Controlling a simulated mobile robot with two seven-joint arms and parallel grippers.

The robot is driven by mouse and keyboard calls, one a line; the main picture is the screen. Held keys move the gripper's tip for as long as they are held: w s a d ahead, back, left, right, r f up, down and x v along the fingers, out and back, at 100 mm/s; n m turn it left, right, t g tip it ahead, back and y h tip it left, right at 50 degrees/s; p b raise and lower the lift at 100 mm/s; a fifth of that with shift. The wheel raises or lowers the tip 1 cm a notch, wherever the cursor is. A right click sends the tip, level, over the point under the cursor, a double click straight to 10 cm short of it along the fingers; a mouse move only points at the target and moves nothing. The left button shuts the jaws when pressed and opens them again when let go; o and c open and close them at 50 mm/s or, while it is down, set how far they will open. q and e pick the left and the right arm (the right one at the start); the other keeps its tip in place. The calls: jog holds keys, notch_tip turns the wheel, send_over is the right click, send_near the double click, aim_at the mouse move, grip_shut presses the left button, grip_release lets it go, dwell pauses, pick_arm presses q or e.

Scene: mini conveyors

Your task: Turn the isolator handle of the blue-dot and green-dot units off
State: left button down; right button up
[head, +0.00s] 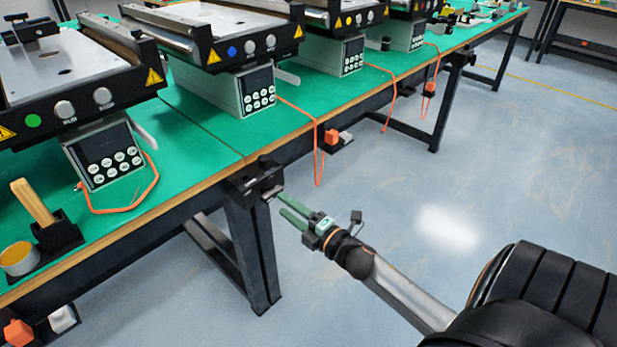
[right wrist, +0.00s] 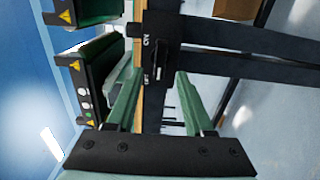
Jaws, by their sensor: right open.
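The green-dot unit, a mini conveyor with a green dot (head: 33,121), stands at the left in the head view. The blue-dot unit, with a blue dot (head: 232,51), stands to its right, past a table seam. A black isolator box (head: 243,184) is fixed at the table's front edge near that seam; its dark handle is hard to make out. In the right wrist view the box (right wrist: 146,62) carries ON and OFF marks. My right gripper (head: 280,205) is open with green fingers, in front of the box; its fingers (right wrist: 158,80) appear either side of the handle area. My left gripper is out of view.
Orange cords hang over the table's front edge, one close to a plug block (head: 332,138). A wooden-handled tool (head: 33,202) and a round tin (head: 19,258) lie at the left. Another black box (head: 462,58) is on a farther table edge. The floor at right is clear.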

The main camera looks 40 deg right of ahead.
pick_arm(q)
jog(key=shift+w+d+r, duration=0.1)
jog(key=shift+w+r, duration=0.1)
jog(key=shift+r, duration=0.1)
pick_arm(e)
jog(key=s, duration=0.7)
jog(key=shift+s+d, duration=0.25)
jog(key=shift+s, duration=0.1)
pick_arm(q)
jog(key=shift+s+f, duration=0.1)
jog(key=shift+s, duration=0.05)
